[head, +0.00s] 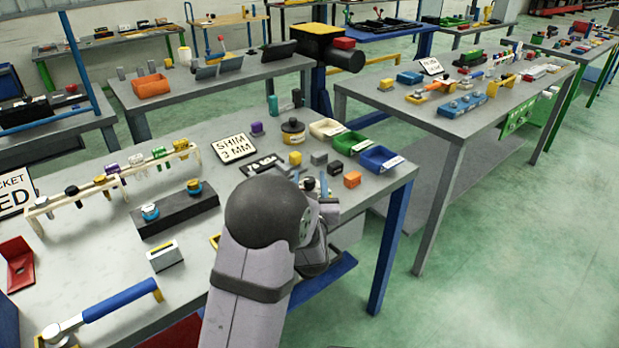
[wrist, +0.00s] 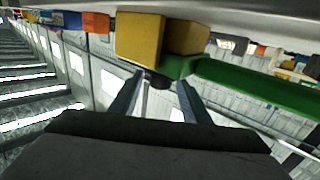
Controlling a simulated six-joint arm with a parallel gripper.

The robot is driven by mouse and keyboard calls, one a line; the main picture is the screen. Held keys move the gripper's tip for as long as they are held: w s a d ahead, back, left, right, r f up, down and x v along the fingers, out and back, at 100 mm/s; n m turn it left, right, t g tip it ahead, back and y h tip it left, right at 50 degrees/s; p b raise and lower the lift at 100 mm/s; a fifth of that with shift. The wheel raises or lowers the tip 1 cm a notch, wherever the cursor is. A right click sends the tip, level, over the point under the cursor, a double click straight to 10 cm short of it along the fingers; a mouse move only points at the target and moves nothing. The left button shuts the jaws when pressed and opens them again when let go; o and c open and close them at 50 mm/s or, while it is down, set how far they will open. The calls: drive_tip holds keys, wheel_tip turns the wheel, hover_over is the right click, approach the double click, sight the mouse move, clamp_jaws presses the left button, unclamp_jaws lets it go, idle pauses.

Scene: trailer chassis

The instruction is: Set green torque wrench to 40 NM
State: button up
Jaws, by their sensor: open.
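The green torque wrench shows in the wrist view as a long green handle (wrist: 260,88) running off to the right, with a yellow block (wrist: 160,42) at its near end. A dark round knob (wrist: 157,80) sits under the block, between the tips of my gripper (wrist: 155,88). The two fingers are apart, one on each side of the knob; I cannot tell whether they touch it. In the head view my gripper (head: 317,188) is small and partly hidden by my arm. I cannot make out the green wrench there, and no scale reading is legible.
A blue-handled wrench (head: 120,300) lies at the front left of the bench (head: 205,285). A SHIM 3 MM sign (head: 234,148), small blocks and white, green and blue bins (head: 380,158) stand beyond my gripper. A rack of coloured parts (head: 110,182) is at left.

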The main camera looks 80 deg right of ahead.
drive_tip(key=shift+d, duration=0.25)
drive_tip(key=c, duration=1)
drive_tip(key=shift+c, duration=0.2)
drive_tip(key=shift+w+g+b, duration=0.1)
drive_tip(key=shift+g+b, duration=0.25)
drive_tip(key=shift+g, duration=0.05)
drive_tip(key=shift+m+g+b, duration=0.85)
drive_tip(key=shift+m+g, duration=0.05)
drive_tip(key=shift+g, duration=0.2)
drive_tip(key=shift+m+g+b, duration=0.4)
drive_tip(key=shift+m+g, duration=0.2)
drive_tip(key=shift+g, duration=0.3)
